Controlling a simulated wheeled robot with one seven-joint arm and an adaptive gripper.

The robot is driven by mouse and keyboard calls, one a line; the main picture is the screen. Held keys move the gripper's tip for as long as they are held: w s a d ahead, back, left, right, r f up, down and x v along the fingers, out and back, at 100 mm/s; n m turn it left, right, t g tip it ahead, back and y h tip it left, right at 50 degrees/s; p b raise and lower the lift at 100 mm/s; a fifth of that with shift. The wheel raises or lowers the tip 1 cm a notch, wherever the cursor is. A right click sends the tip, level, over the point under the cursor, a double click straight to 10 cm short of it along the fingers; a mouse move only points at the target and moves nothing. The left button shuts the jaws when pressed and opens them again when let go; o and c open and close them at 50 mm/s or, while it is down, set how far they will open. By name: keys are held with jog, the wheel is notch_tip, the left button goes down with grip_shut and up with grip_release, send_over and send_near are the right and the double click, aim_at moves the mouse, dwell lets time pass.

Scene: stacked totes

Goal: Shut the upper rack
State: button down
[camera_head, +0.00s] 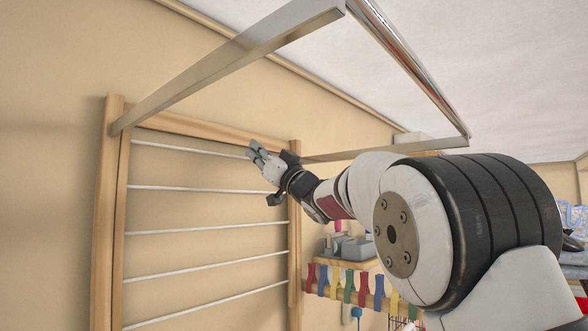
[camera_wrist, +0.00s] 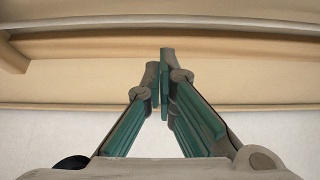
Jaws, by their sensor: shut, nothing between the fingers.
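The upper rack (camera_head: 240,58) is a shiny metal frame. It stands out from the top of a wooden wall frame (camera_head: 104,220), with its front bar (camera_head: 408,66) high and well away from the wall. My gripper (camera_head: 254,147) is inside the span of the metal frame, below its bars, close to the wooden frame's top beam (camera_head: 215,136). In the wrist view my gripper's green-padded fingers (camera_wrist: 163,78) are together with nothing between them, and the top beam (camera_wrist: 150,46) lies beyond them. I cannot tell whether the fingertips touch the beam.
Several white rods (camera_head: 200,188) cross the wooden frame below my gripper; one rod (camera_wrist: 180,19) shows in the wrist view. A peg rail with coloured clips (camera_head: 348,286) and a shelf with grey boxes (camera_head: 350,247) are lower right. The ceiling (camera_head: 500,60) is above.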

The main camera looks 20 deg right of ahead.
jog(key=s+d+f+m+h+b, duration=0.2)
jog(key=s+d+f+m+h, duration=0.5)
jog(key=s+d+f+h, duration=0.45)
jog(key=s+d+f+m+g+h, duration=0.25)
jog(key=s+f+g, duration=0.25)
jog(key=s+f, duration=0.5)
jog(key=s+a+f+n+g, duration=0.1)
jog(key=s+f+g, duration=0.4)
jog(key=s+f, duration=0.6)
jog(key=s+a+f+n+g, duration=0.1)
jog(key=s+a+f+g, duration=0.3)
jog(key=s+f, duration=0.8)
jog(key=shift+s+f+n+g, duration=0.2)
jog(key=shift+n+g, duration=0.15)
jog(key=shift+g, duration=0.15)
